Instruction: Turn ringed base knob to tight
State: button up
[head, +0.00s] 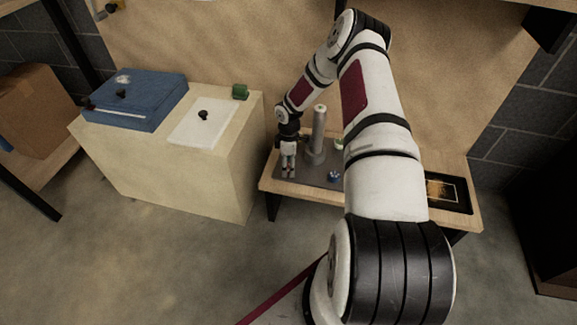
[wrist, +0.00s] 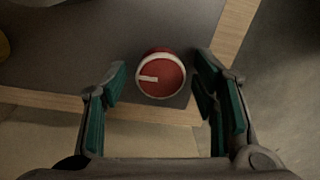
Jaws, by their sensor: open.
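The ringed base knob (wrist: 160,75) is red with a pale ring around its face and a short pale pointer mark. In the wrist view the mark runs from near the centre to the left. The knob stands on a dark grey base plate (wrist: 100,30) near its edge. My gripper (wrist: 163,88) is open, with one green-padded finger on each side of the knob and visible gaps to both. In the head view my gripper (head: 288,171) points down over the left end of the plate. The knob is hard to make out there.
A grey post (head: 319,135) stands on the plate right of my gripper, with a small blue item (head: 334,176) near the front. A cream cabinet (head: 185,165) with a blue case (head: 135,98) stands to the left. A black tray (head: 447,192) lies at the bench's right end.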

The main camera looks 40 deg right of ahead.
jog(key=c, duration=1.2)
jog(key=shift+o, duration=0.2)
